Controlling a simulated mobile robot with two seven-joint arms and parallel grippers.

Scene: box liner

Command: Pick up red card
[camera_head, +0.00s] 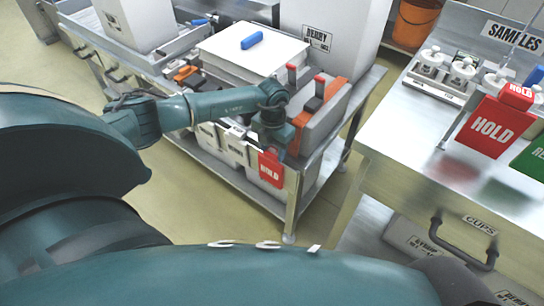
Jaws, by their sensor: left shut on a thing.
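A red card (271,169) with white lettering hangs upright below my left gripper (273,150), at the front right of the steel cart. My left gripper is shut on the card's upper edge, and its fingers are small and partly hidden by the wrist. Another red card (489,127) marked HOLD stands at the edge of the steel counter on the right, apart from the gripper. My right gripper is out of view.
The steel cart (291,200) carries a grey bin (325,117) with red-topped tools, a white box (252,55) and a large carton (335,30). A green card (533,160) and white bottles (430,60) are at the steel counter (405,130). Floor shows between cart and counter.

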